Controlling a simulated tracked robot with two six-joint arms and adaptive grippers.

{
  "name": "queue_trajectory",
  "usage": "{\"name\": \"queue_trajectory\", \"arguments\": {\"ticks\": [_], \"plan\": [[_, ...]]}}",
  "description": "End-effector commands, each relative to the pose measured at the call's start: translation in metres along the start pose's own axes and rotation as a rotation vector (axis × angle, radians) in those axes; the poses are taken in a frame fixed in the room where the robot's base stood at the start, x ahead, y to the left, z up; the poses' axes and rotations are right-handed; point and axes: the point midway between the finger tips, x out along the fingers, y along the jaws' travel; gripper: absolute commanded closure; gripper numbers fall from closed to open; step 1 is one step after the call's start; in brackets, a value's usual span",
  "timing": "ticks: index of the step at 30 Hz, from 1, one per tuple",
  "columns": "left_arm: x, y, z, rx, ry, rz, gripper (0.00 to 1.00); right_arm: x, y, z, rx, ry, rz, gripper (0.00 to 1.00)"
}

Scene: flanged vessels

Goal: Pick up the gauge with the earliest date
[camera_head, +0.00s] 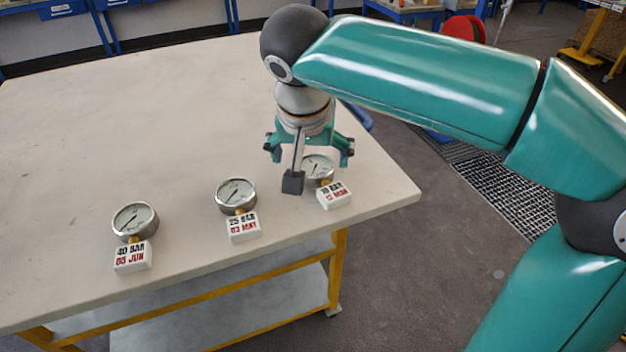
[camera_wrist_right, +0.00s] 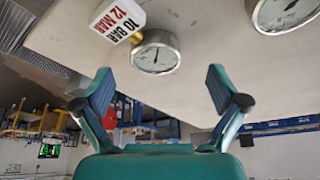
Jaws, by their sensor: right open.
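Three round silver pressure gauges stand in a row on the table, each with a white label block in front. The left gauge (camera_head: 135,219) has a label reading 40 BAR 05 JUN. The middle gauge (camera_head: 236,194) reads 25 BAR 03 MAY. The right gauge (camera_head: 318,168) is partly covered by my right gripper (camera_head: 309,158); its label (camera_wrist_right: 117,20) reads 10 BAR 12 MAR in the wrist view. My right gripper is open and empty, pointing down close to the right gauge. In the wrist view this gauge (camera_wrist_right: 156,54) lies beyond the spread fingertips, between their lines. My left gripper is not in view.
The beige table (camera_head: 120,110) is bare behind the gauges. Its right corner lies close to the right gauge. The middle gauge stands apart to the left. Blue workbenches (camera_head: 180,28) and a red reel (camera_head: 463,28) are in the background, away from the table.

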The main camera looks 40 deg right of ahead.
Motion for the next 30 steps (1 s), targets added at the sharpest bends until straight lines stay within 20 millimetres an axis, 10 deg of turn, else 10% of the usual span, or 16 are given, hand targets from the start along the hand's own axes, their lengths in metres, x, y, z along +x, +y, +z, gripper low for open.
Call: {"name": "queue_trajectory", "arguments": {"ticks": [20, 30], "plan": [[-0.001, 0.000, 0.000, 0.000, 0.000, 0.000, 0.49, 0.050, 0.004, -0.006, -0.001, -0.001, 0.001, 0.03], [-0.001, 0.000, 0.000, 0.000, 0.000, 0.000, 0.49, 0.050, 0.004, -0.006, -0.001, -0.001, 0.001, 0.60]]}}
